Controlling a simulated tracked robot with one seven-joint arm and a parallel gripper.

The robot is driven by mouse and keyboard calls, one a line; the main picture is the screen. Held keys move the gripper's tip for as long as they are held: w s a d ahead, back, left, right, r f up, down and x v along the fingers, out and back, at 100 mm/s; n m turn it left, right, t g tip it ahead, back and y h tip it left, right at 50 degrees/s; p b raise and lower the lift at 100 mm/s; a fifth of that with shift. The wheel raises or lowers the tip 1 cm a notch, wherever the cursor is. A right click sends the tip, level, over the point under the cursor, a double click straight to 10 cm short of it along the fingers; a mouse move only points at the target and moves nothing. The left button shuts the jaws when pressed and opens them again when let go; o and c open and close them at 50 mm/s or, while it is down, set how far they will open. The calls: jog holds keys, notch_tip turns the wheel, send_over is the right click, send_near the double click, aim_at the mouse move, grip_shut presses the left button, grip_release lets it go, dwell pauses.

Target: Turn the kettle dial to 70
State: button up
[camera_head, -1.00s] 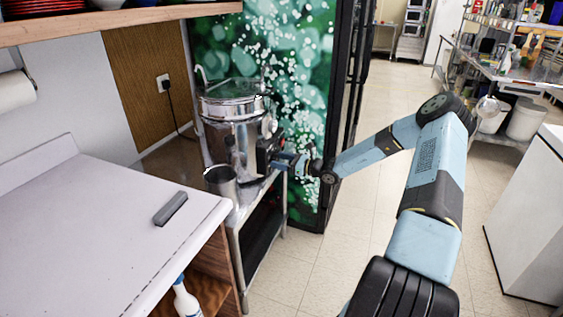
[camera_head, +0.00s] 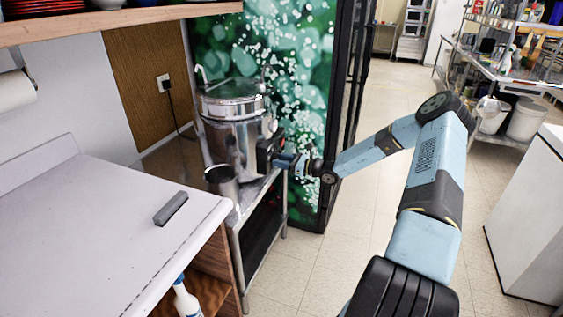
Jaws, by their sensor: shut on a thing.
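The kettle (camera_head: 232,138) is a large shiny metal urn with a lid, standing upright on a metal stand. My gripper (camera_head: 264,154) is at the right side of the kettle, low on its body, with the arm reaching in from the right. The gripper is shut on the kettle dial. The dial itself is hidden behind the dark gripper, so its marking and setting cannot be read.
A metal cup (camera_head: 221,182) stands in front of the kettle on the stand (camera_head: 246,207). A white counter (camera_head: 95,235) with a grey bar (camera_head: 171,209) is at left. A green patterned panel (camera_head: 305,60) rises behind.

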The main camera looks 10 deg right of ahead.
jog(key=shift+n, duration=0.8)
jog(key=o, duration=1.1)
jog(key=shift+c, duration=0.2)
jog(key=v, duration=1.3)
jog(key=shift+s+d, duration=0.2)
jog(key=shift+d, duration=0.1)
